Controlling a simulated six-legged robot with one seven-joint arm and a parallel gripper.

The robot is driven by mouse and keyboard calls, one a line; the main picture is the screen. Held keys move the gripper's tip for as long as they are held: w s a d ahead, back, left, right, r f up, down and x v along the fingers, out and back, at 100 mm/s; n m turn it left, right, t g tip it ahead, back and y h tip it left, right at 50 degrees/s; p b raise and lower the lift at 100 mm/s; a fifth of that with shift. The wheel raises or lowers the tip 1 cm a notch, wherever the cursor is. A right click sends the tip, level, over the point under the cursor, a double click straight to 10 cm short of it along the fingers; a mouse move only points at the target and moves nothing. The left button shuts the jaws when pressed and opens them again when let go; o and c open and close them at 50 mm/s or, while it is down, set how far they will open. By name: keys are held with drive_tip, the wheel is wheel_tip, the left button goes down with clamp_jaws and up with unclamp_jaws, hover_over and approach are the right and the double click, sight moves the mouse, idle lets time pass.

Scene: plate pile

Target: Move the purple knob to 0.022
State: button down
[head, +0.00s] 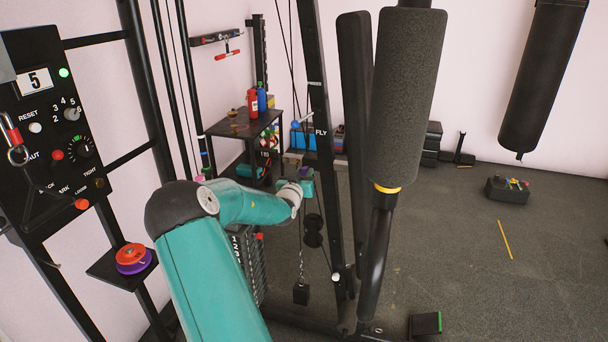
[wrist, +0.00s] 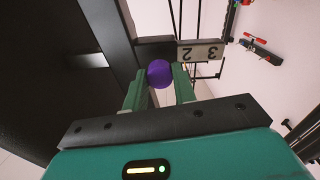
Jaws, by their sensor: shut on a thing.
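The purple knob (wrist: 159,73) is a round ball between the two green fingers of my gripper (wrist: 161,77) in the wrist view. The fingers are shut on it from both sides. A dark bar sits right behind the knob, with a white scale plate (wrist: 201,53) to its right showing the digits 2 and 3, turned over in this view. In the head view my gripper (head: 307,187) is at the end of my teal arm, beside the upright frame of the exercise machine. The knob is small and mostly hidden there, and I cannot read its setting.
A thick padded roller (head: 407,95) and black upright posts stand close to the right of my gripper. A control panel (head: 45,110) and a small shelf with red and purple plates (head: 132,258) are at the left. The floor at the right is mostly open.

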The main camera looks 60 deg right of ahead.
drive_tip(key=c, duration=1.1)
unclamp_jaws()
drive_tip(key=shift+a, duration=0.2)
drive_tip(key=shift+d, duration=0.2)
drive_tip(key=shift+a, duration=0.1)
drive_tip(key=a, duration=0.4)
drive_tip(key=s+a, duration=0.1)
drive_tip(key=a, duration=0.4)
drive_tip(key=s+a, duration=0.1)
drive_tip(key=a, duration=0.3)
drive_tip(key=shift+a, duration=0.3)
